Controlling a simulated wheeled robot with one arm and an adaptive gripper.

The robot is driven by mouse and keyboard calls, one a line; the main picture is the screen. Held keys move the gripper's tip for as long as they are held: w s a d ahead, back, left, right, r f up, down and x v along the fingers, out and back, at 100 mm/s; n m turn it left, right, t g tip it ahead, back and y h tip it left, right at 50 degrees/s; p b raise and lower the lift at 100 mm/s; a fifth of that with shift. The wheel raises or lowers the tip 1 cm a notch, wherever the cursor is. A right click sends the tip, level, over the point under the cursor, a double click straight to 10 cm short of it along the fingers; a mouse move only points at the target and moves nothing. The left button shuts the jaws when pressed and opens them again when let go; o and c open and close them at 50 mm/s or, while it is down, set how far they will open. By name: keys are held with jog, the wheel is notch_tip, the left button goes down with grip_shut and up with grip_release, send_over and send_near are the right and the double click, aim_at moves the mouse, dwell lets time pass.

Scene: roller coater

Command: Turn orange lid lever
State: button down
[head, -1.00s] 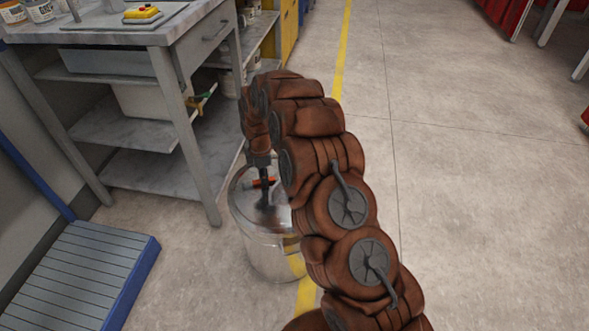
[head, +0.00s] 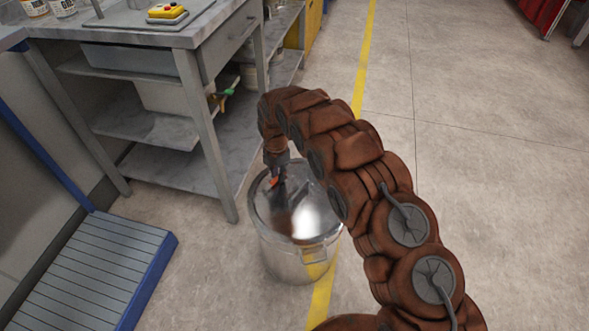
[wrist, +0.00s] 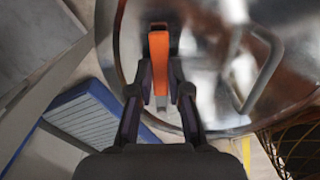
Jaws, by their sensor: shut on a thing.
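A shiny metal pot (head: 283,260) with a round lid (head: 314,208) stands on the floor beside the bench. The orange lid lever (wrist: 159,52) lies between my fingers in the wrist view. Only a small orange part of the lever (head: 274,182) shows in the head view; my gripper hides the rest. My gripper (wrist: 159,85) is shut on the lever from above, one finger on each side. In the head view my gripper (head: 278,185) points down at the lid. A metal handle (wrist: 262,70) stands on the lid right of the lever.
A grey bench (head: 190,95) with shelves stands close on the left, its leg near the pot. A blue-edged slatted platform (head: 95,265) lies at the lower left. A yellow floor line (head: 363,60) runs past the pot.

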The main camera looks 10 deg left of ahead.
jog(key=shift+a, duration=0.1)
dwell(0.4)
jog(key=c, duration=1.1)
grip_release()
jog(key=shift+r, duration=0.1)
notch_tip(320, 180, up, 12)
jog(key=shift+f, duration=0.1)
